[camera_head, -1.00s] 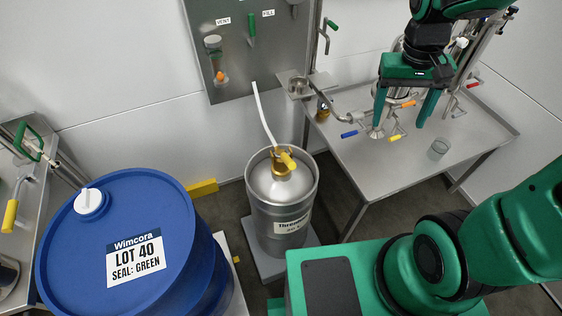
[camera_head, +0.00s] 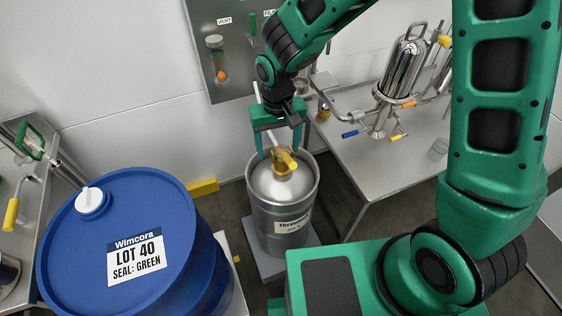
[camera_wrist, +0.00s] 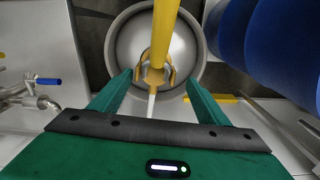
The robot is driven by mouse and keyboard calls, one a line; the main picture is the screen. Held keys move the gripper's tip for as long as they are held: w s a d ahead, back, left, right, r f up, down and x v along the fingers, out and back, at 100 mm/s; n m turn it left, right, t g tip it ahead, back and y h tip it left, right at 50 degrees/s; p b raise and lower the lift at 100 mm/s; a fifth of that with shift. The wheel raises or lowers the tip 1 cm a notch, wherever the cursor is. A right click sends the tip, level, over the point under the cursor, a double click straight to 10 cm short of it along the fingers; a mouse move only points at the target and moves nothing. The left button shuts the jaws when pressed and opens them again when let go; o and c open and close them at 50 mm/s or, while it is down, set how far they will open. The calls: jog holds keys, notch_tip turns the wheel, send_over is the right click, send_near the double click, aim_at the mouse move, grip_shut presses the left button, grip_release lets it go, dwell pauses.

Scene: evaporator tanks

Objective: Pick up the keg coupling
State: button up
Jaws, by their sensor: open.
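The keg coupling (camera_head: 283,162) is a brass-coloured fitting with a yellow handle, on top of the steel keg (camera_head: 282,215). A white hose (camera_wrist: 151,103) runs from it. In the wrist view the coupling (camera_wrist: 156,76) sits between and beyond my fingertips, its yellow handle pointing toward the top of the picture. My gripper (camera_head: 278,152) is above the keg with its two green fingers pointing down, open, one on each side of the coupling. In the wrist view my gripper (camera_wrist: 158,75) is empty. Whether a finger touches the coupling cannot be told.
A blue drum (camera_head: 120,240) stands left of the keg. A steel table (camera_head: 375,170) with a filter housing (camera_head: 403,70) and coloured valve handles is at the right. A wall panel (camera_head: 200,50) with valves is behind. A yellow block (camera_head: 203,187) lies near the wall.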

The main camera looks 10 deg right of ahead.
aim_at(282, 160)
jog(key=f, duration=0.3)
jog(key=d+f, duration=0.1)
jog(key=f, duration=0.1)
jog(key=shift+s, duration=0.25)
jog(key=shift+f, duration=0.55)
jog(key=c, duration=1.5)
jog(key=shift+r, duration=0.15)
notch_tip(282, 160, up, 4)
jog(key=shift+a+r, duration=0.1)
jog(key=shift+r, duration=0.05)
jog(key=s+a+r+n, duration=0.1)
jog(key=s+r, duration=0.1)
jog(key=s, duration=0.1)
jog(key=s+a+r+n, duration=0.1)
jog(key=s+a+r, duration=0.1)
jog(key=s, duration=0.2)
jog(key=s+a+r+n, duration=0.1)
jog(key=s+a+r, duration=0.1)
jog(key=s, duration=0.1)
jog(key=shift+s+r, duration=0.2)
jog(key=shift+r, duration=0.05)
